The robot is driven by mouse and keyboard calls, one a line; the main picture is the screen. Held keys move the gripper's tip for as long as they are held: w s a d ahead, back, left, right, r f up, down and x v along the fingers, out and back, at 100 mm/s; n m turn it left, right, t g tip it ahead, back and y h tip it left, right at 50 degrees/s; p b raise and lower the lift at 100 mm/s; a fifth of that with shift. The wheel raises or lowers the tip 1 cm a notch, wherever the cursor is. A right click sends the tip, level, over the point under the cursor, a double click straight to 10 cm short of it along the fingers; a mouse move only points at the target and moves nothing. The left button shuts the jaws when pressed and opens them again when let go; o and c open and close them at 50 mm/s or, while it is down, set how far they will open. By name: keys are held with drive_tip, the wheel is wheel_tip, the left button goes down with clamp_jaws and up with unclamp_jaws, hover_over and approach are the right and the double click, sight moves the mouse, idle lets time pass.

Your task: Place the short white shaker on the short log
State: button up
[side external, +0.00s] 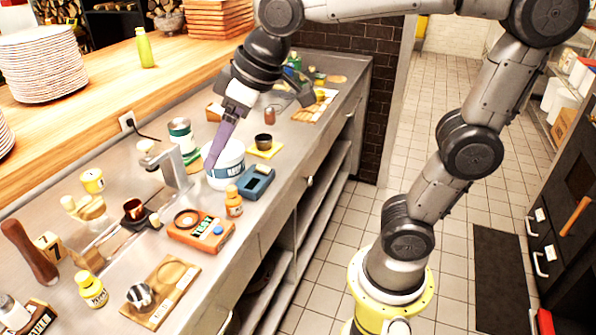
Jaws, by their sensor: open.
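My gripper (259,134) is open above the far half of the steel counter. One finger looks purple and reaches down in front of a white tub with a blue label (228,172); the other is grey and points right. I see nothing held between them. I cannot single out the short white shaker for sure; a small pale round-topped piece (68,203) stands left of the sink area. I cannot single out the short log either; a dark brown rounded cylinder (29,250) leans at the left, and a small reddish-brown cylinder (269,113) stands beyond the gripper.
A faucet (178,170) rises beside the tub. An orange box (201,232), small bottles and a wooden board (160,296) crowd the near counter. A raised wooden shelf runs behind.

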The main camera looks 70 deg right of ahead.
drive_tip(key=s+d+f+m, duration=0.1)
drive_tip(key=s+d+f, duration=0.2)
drive_tip(key=s, duration=0.4)
drive_tip(key=s+d+f+m+h, duration=0.1)
drive_tip(key=s+d+f+m, duration=0.1)
drive_tip(key=s+d+f, duration=0.2)
drive_tip(key=s, duration=0.3)
drive_tip(key=shift+s+h, duration=0.15)
drive_tip(key=shift+h, duration=0.15)
